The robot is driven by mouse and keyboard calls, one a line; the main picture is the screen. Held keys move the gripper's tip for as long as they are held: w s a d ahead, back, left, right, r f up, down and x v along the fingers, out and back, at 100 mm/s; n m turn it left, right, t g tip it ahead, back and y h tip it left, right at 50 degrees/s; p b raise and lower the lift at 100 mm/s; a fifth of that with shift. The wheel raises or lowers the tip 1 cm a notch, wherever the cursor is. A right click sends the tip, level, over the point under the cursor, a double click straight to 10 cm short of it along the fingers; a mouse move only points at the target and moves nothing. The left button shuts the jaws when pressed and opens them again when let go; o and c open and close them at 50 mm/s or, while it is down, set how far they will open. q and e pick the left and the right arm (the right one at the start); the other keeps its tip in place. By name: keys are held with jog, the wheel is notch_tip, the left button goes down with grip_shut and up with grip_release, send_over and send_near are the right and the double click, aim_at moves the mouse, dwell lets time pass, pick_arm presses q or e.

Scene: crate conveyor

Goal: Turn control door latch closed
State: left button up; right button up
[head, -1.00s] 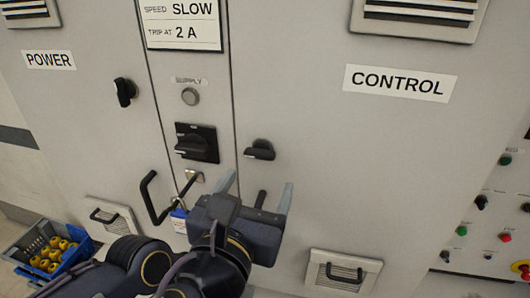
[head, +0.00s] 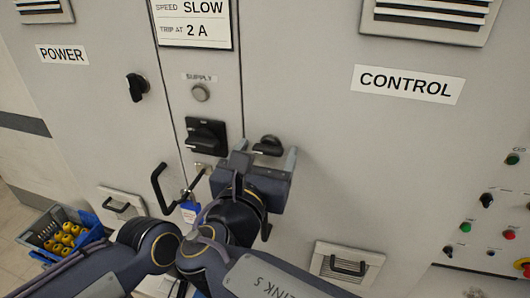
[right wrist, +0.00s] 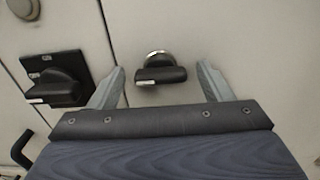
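The control door latch (head: 268,146) is a black knob on the control door (head: 400,190), left of and below the CONTROL label. In the right wrist view the latch (right wrist: 160,74) has a round metal base and a black handle lying roughly horizontal. My right gripper (head: 266,154) is open, just below the latch, with its fingers pointing up toward it. In the right wrist view its two grey fingers (right wrist: 160,88) stand apart on either side of the latch, with gaps on both sides. My left gripper is not in view.
The black supply switch (head: 206,136) is close to the left of my right gripper. A black door handle (head: 164,188) and a blue padlock (head: 189,211) are below it. The power latch (head: 137,87) is further left.

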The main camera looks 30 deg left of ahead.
jog(key=c, duration=0.9)
jog(key=shift+f+m+b, duration=0.1)
jog(key=shift+m+b, duration=0.2)
jog(key=shift+b, duration=0.25)
jog(key=shift+c, duration=0.2)
jog(key=m+b, duration=0.6)
jog(key=b, duration=0.1)
jog(key=m+b, duration=0.5)
jog(key=b, duration=0.2)
jog(key=shift+f+m, duration=0.2)
jog(key=shift+m, duration=0.2)
jog(key=m+b, duration=0.2)
jog(key=m, duration=0.1)
jog(key=shift+r+b, duration=0.1)
jog(key=shift+b, duration=0.3)
jog(key=shift+r+m+b, duration=0.1)
jog(key=shift+m+b, duration=0.65)
jog(key=shift+m, duration=0.45)
jog(key=o, duration=1)
